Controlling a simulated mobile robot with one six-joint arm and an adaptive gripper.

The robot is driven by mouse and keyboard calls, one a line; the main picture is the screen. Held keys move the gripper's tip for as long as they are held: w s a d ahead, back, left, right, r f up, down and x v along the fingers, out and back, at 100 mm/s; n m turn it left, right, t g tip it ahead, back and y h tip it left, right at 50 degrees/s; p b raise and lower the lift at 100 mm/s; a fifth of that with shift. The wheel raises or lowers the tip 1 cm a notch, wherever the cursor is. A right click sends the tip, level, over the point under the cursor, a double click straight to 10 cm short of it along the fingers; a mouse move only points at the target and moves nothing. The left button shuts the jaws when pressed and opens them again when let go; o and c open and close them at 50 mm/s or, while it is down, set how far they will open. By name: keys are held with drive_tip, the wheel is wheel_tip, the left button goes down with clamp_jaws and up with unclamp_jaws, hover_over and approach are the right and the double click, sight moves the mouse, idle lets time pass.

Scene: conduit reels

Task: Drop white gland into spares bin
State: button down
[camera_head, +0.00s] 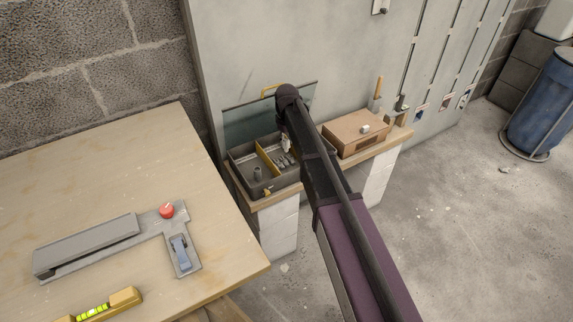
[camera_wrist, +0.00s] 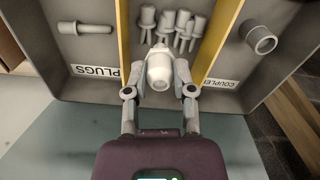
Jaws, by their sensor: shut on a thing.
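A white gland (camera_wrist: 159,72) is held between the fingers of my gripper (camera_wrist: 158,80) in the wrist view, over the grey compartment bin (camera_wrist: 67,80). The gland hangs above the middle compartment, between two yellow dividers. In the camera_head view my gripper (camera_head: 287,143) is above the open bin (camera_head: 240,180), and my arm hides the bin's right part. Several small grey-white fittings (camera_wrist: 184,32) lie in the middle compartment. I see no label reading "spares".
A PLUGS label (camera_wrist: 96,71) and a partly hidden COUPLERS label (camera_wrist: 221,85) mark the outer compartments, with a coupler (camera_wrist: 259,38) in one. A brown box (camera_head: 356,140) with a small white piece stands right. A wooden table (camera_head: 120,180) is left.

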drive_tip(key=shift+f+b, duration=0.8)
drive_tip(key=shift+f, duration=0.35)
drive_tip(key=shift+c, duration=1.9)
unclamp_jaws()
drive_tip(key=s+d+m, duration=0.9)
drive_tip(key=s+d, duration=1.3)
drive_tip(key=s, duration=0.4)
wheel_tip(320, 180, up, 26)
drive_tip(key=p, duration=2.5)
drive_tip(key=shift+w+d+p, duration=0.2)
drive_tip(key=shift+d+p, duration=0.1)
drive_tip(key=shift+p, duration=0.1)
